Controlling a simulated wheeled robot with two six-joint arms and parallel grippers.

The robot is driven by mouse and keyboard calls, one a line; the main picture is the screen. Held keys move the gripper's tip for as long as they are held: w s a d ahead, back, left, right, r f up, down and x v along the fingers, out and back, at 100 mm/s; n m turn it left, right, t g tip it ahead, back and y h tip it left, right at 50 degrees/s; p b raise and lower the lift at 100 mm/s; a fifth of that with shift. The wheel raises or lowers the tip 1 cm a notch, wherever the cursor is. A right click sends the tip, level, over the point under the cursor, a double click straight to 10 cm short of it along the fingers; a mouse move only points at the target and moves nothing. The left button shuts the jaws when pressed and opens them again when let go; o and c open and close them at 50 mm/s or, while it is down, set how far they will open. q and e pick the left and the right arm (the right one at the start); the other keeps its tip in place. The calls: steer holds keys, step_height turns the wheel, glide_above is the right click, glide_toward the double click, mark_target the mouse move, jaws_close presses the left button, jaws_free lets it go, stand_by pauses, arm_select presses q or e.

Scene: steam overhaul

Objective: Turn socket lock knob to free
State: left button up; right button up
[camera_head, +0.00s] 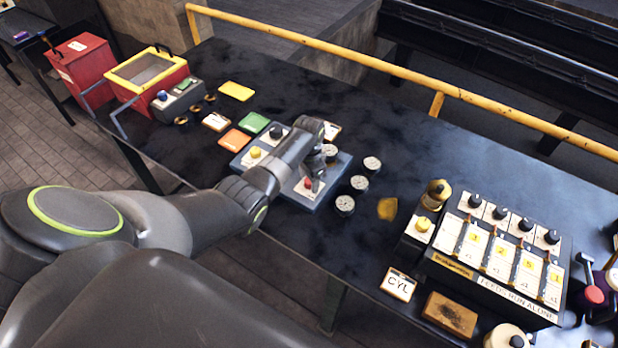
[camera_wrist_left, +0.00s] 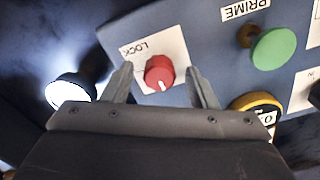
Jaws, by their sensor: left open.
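The red lock knob (camera_wrist_left: 159,73) sits on a white plate marked LOCK (camera_wrist_left: 133,48) on a blue-grey panel (camera_wrist_left: 210,60). Its white pointer line faces toward the bottom of the left wrist view, away from the LOCK word. My left gripper (camera_wrist_left: 163,82) is open, with one finger on each side of the knob; contact cannot be told. In the head view the left gripper (camera_head: 316,172) reaches down over the panel (camera_head: 297,198), close above the red knob (camera_head: 308,184). My right gripper is not in view.
A green PRIME button (camera_wrist_left: 274,48) and a yellow-rimmed knob (camera_wrist_left: 256,104) are near the fingers. Round gauges (camera_head: 345,205) stand right of the panel. A valve box (camera_head: 490,255) stands farther right. A yellow rail (camera_head: 400,75) runs along the table's back. The table behind the gauges is clear.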

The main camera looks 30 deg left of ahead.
arm_select(q)
steer(key=shift+r, duration=0.6)
step_height(320, 180, up, 16)
steer(key=b, duration=0.1)
stand_by(0.4)
